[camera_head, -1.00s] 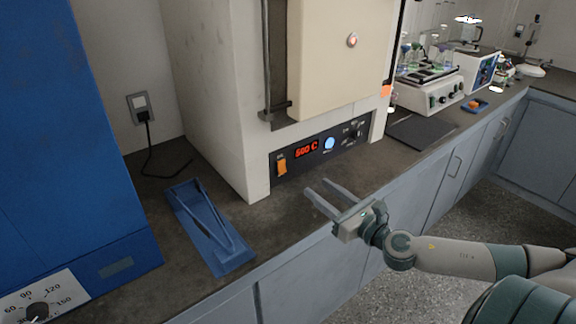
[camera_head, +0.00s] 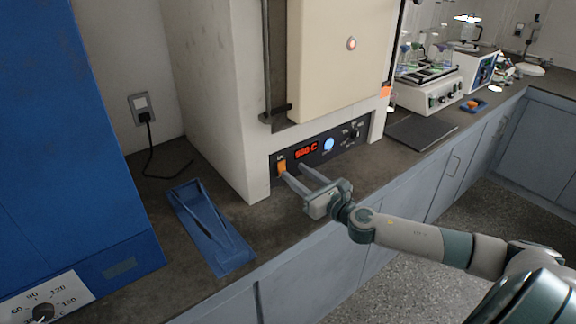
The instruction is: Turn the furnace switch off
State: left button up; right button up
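The furnace (camera_head: 228,110) is a large cream box standing on the dark counter. Its black control panel (camera_head: 344,143) runs along the lower front, with a lit red display (camera_head: 306,149) and a blue round button (camera_head: 328,144). The orange furnace switch (camera_head: 282,167) is at the panel's left end. My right gripper (camera_head: 294,172) is open and empty, its two fingers pointing at the panel. One fingertip is at the lower edge of the switch, the other below the display. I cannot tell whether the fingertip touches the switch. My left gripper is not in view.
A blue tray (camera_head: 232,262) with tongs (camera_head: 212,215) lies on the counter left of my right gripper. A blue cabinet (camera_head: 70,150) stands at far left. A dark mat (camera_head: 422,131) and a shaker with flasks (camera_head: 430,95) are to the right.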

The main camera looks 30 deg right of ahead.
aim_at(282, 162)
jog(key=shift+w+a+p, duration=0.15)
jog(key=shift+w+p, duration=0.05)
jog(key=shift+w, duration=1)
jog(key=shift+w+a+p, duration=0.1)
jog(key=shift+w+p, duration=0.05)
jog(key=shift+w, duration=1)
grip_shut()
